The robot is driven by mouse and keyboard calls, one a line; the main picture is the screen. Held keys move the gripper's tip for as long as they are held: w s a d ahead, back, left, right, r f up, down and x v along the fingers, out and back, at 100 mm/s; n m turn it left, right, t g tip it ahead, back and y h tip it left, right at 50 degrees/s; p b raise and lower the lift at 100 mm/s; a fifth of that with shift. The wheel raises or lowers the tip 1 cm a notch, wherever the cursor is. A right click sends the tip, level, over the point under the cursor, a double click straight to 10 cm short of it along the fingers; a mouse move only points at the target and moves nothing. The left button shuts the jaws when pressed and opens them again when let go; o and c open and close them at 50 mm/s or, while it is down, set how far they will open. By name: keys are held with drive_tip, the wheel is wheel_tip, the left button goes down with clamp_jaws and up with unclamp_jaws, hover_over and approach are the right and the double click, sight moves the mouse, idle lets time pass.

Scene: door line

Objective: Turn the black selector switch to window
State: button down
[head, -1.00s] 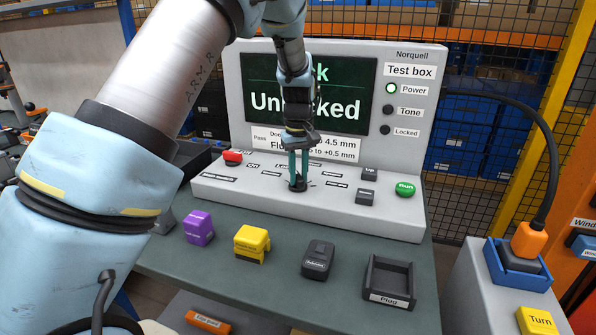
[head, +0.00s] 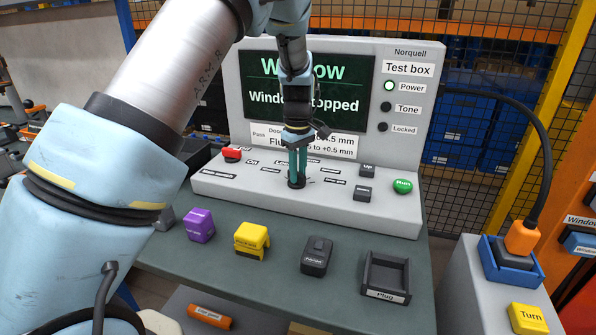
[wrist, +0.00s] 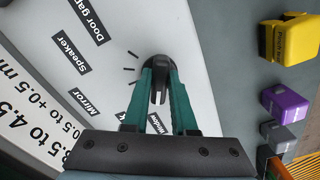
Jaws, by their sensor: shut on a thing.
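The black selector switch (wrist: 158,72) sits on the sloped front panel of the grey test box (head: 412,205). My gripper (head: 297,178) points down over it, with its green fingers closed on the switch's knob. In the wrist view the fingers (wrist: 158,92) are on both sides of the knob. Labels around the switch include Mirror, Speaker and Door gap; a Window label is partly hidden beside a finger. The screen (head: 262,100) is partly hidden by my arm; its lower line reads as Window stopped.
A green Run button (head: 402,186), a red switch (head: 232,154) and Up and lower keys share the panel. On the bench stand purple (head: 200,225), yellow (head: 251,240) and dark (head: 317,256) blocks and an empty Plug tray (head: 387,293). An orange plug (head: 522,238) sits at right.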

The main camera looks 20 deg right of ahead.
drive_tip(key=c, duration=0.7)
unclamp_jaws()
drive_tip(key=shift+r, duration=0.1)
wheel_tip(320, 180, up, 11)
drive_tip(key=shift+f+b, duration=0.15)
drive_tip(key=shift+b, duration=1.1)
drive_tip(key=w+a+f, duration=0.1)
drive_tip(key=w+a, duration=0.1)
drive_tip(key=a, duration=1)
drive_tip(key=s+a+f+m, duration=0.1)
drive_tip(key=s+a, duration=0.3)
drive_tip(key=a, duration=0.4)
drive_tip(key=s+a+f+m+t, duration=0.1)
drive_tip(key=s+a, duration=0.3)
drive_tip(key=a, duration=0.4)
drive_tip(key=s+a+f+m, duration=0.2)
drive_tip(key=s+a+f, duration=0.1)
drive_tip(key=a, duration=0.6)
drive_tip(key=shift+s+f+m+t, duration=0.1)
drive_tip(key=shift+s+m+t, duration=0.25)
drive_tip(key=shift+s, duration=0.45)
